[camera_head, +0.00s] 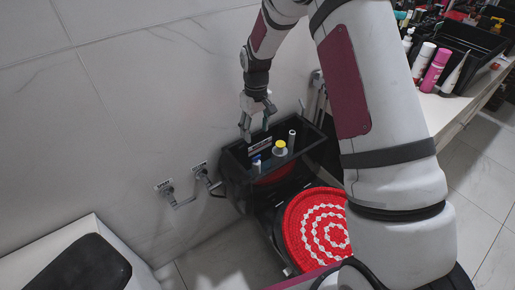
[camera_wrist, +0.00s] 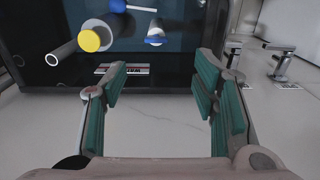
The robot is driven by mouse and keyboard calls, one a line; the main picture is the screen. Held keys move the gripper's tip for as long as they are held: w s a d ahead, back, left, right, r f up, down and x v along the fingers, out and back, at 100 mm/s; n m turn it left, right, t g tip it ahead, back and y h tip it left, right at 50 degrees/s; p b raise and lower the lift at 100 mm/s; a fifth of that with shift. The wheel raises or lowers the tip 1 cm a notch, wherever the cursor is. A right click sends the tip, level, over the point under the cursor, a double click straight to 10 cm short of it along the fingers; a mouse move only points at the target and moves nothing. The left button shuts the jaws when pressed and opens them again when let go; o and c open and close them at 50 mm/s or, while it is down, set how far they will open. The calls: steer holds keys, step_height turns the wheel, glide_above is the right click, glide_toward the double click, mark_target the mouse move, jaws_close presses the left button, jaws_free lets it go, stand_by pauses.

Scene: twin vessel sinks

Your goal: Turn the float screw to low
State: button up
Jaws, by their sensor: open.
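The open black tank (camera_head: 237,168) stands against the wall in the head view. Inside it are a white cylinder with a yellow cap (camera_head: 280,145), a white tube (camera_head: 291,138) and a small blue-topped white part (camera_head: 257,160). The wrist view shows the yellow cap (camera_wrist: 90,40), the tube (camera_wrist: 60,54) and the blue part (camera_wrist: 155,39). I cannot tell for sure which part is the float screw. My gripper (camera_head: 256,131) is over the tank's wall-side edge, its green-padded fingers (camera_wrist: 163,92) apart and empty. No contact with the parts shows.
A red-and-white round cover (camera_head: 322,230) lies in front of the tank. Wall valves (camera_head: 183,190) with pipes are left of it. A counter (camera_head: 450,108) with bottles is at the right, and a white fixture (camera_head: 50,262) is at lower left.

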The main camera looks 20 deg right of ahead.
steer(key=shift+d+r+p, duration=0.15)
steer(key=shift+r+p, duration=0.5)
steer(key=shift+r, duration=0.4)
steer(key=shift+d+r+p, duration=0.15)
steer(key=shift+r+p, duration=0.45)
steer(key=shift+r, duration=0.45)
steer(key=s+r+m+t+p, duration=0.1)
steer(key=s+r+p, duration=0.1)
steer(key=s+r, duration=0.45)
steer(key=s+r+p, duration=0.1)
steer(key=s+r, duration=0.3)
steer(key=r, duration=0.6)
steer(key=s+r+m+t+p, duration=0.1)
steer(key=s+r+p, duration=0.1)
steer(key=s+r, duration=0.5)
steer(key=s+r+p, duration=0.1)
steer(key=s+r, duration=0.3)
steer(key=s, duration=0.3)
steer(key=s+r+m+t+p, duration=0.1)
steer(key=s+r, duration=0.3)
steer(key=s, duration=0.4)
steer(key=s+r+t+p, duration=0.1)
steer(key=s+r+p, duration=0.2)
steer(key=s, duration=0.5)
steer(key=shift+s+r+m, duration=0.15)
steer(key=shift+r+m, duration=0.25)
